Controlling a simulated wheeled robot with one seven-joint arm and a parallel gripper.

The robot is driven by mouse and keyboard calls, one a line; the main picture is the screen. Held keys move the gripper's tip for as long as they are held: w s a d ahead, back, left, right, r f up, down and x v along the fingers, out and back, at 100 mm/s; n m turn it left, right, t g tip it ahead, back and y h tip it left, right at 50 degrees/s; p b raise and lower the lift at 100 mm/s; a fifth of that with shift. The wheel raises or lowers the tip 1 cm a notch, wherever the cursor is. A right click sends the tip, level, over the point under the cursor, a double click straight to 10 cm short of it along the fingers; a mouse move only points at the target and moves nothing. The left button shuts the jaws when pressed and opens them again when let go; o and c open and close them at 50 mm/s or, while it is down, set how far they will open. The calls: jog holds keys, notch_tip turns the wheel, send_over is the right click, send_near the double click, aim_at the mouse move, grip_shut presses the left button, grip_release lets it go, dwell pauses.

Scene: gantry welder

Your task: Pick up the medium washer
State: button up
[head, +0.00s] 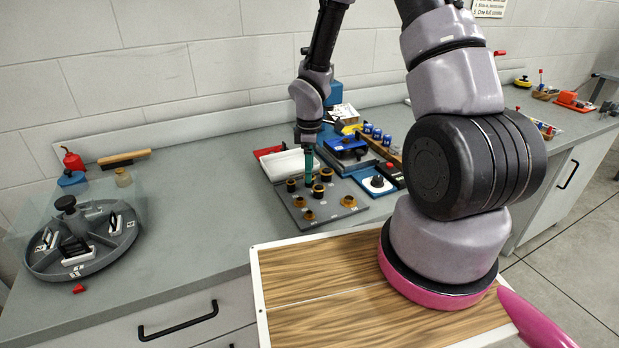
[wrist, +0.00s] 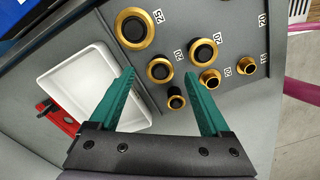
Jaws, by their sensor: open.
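Several brass washers sit around black pegs on a grey board (head: 335,212). In the wrist view the largest washer (wrist: 135,28) is at upper left by a "25" label, and mid-sized washers (wrist: 202,50) and (wrist: 160,69) lie by "20" labels. Smaller brass pieces (wrist: 210,78) and (wrist: 246,65) are to the right. I cannot tell for certain which is the medium washer. My gripper (wrist: 160,74) is open and empty, pointing down above the board. Its teal fingers straddle the view of the lower mid-sized washer and a black peg (wrist: 175,98), without visible contact.
A white tray (wrist: 82,84) lies beside the board, with a red part (wrist: 57,117) at its edge. A round grey carousel (head: 85,250) stands at left on the bench. Blue devices (head: 345,146) and other tools crowd behind the board. Bench between carousel and board is clear.

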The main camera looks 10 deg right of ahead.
jog(key=shift+f, duration=0.3)
jog(key=shift+f, duration=0.25)
dwell(0.4)
jog(key=shift+c, duration=0.3)
grip_shut()
